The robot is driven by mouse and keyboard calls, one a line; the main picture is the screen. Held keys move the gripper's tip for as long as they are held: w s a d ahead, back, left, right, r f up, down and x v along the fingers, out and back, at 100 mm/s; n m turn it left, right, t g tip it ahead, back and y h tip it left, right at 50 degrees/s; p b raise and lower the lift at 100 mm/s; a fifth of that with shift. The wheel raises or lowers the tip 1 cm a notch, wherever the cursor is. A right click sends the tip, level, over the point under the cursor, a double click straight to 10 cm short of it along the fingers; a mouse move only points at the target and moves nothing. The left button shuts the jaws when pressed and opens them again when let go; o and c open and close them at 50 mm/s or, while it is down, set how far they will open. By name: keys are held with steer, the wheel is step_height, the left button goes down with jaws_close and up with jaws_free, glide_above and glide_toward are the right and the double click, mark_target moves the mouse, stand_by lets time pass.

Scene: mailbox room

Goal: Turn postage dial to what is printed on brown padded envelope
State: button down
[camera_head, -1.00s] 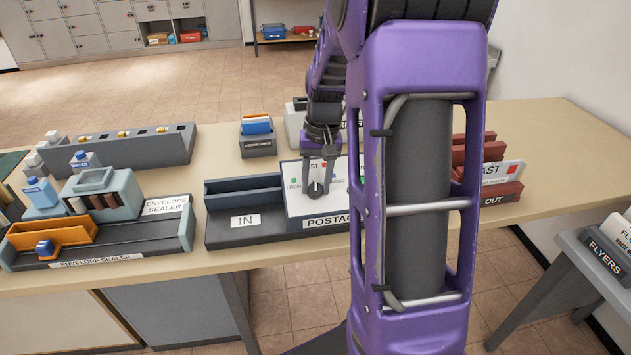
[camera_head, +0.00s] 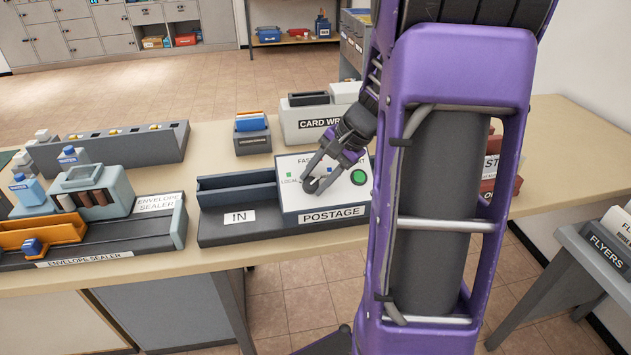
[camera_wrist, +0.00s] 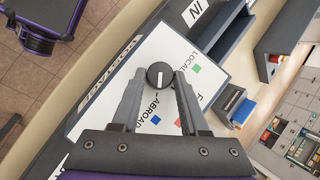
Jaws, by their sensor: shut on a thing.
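The postage machine has a white sloped panel (camera_head: 292,203) with a POSTAGE label on its front. Its round black dial (camera_wrist: 160,75) has a white line across its face, running roughly up and down in the wrist view. LOCAL with a green square (camera_wrist: 197,69) and ABROAD with a blue square (camera_wrist: 155,120) are printed around the dial. My gripper (camera_head: 312,182) leans down from the upper right, with its fingertips on both sides of the dial, shut on it. I cannot make out a brown padded envelope in any view.
A round green button (camera_head: 358,177) sits on the panel right of the dial. The IN tray (camera_head: 240,216) adjoins on the left. The envelope sealer (camera_head: 110,248) stands further left. A CARD WRITER box (camera_head: 305,125) is behind. My arm hides part of the right side.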

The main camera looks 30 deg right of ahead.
steer(key=shift+m+t, duration=0.3)
steer(key=shift+m, duration=0.2)
steer(key=shift+c, duration=2.2)
jaws_free()
steer(key=shift+d+r, duration=0.1)
steer(key=p+v, duration=0.2)
steer(key=v, duration=1.5)
steer(key=shift+s+d, duration=0.15)
steer(key=shift+d, duration=0.1)
